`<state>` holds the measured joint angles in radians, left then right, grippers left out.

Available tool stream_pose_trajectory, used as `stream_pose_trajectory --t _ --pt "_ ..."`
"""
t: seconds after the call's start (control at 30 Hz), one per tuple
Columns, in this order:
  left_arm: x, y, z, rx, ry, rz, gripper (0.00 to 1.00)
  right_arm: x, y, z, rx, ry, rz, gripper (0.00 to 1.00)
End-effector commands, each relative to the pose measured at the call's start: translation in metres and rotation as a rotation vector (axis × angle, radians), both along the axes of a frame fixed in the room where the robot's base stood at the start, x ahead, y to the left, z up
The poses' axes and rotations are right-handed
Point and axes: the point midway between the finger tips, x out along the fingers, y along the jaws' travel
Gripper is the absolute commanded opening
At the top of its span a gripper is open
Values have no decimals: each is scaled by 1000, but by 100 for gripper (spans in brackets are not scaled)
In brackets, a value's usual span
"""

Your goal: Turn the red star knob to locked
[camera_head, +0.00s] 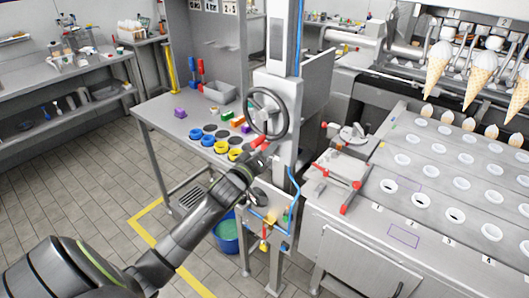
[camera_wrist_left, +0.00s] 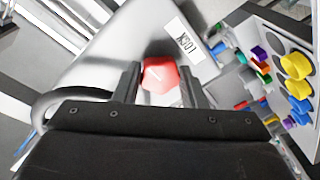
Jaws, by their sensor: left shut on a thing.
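The red star knob (camera_wrist_left: 160,75) sits between the two fingers of my left gripper (camera_wrist_left: 160,88) in the left wrist view. A short pale line marks its face. The gripper is shut on the knob. A white label reading "LOCK" (camera_wrist_left: 187,40) is on the grey metal panel beside the knob. In the head view my left gripper (camera_head: 258,160) is at the grey column, below the handwheel, with a bit of the red knob (camera_head: 259,143) showing above it. My right gripper is in neither view.
A dark handwheel (camera_head: 286,113) is just above my left gripper. A side table (camera_head: 165,125) holds blue and yellow rings and coloured blocks. A blue hose (camera_head: 296,195) hangs beside the column. A conveyor with cone holders (camera_head: 420,200) is at right.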

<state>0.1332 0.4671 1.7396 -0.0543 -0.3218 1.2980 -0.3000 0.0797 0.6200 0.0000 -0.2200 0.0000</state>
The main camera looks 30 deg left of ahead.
Motion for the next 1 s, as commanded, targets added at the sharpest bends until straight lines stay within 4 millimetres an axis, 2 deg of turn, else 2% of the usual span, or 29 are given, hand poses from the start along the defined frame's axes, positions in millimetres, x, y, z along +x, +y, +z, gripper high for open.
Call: stream_pose_trajectory --t 0.27,0.47,1.0 --pt "0 1 -1 30 -1 1 15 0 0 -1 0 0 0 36" --pt "0 1 -2 126 -8 1 15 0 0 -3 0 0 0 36" --pt "0 2 -2 612 -47 1 15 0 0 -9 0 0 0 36"
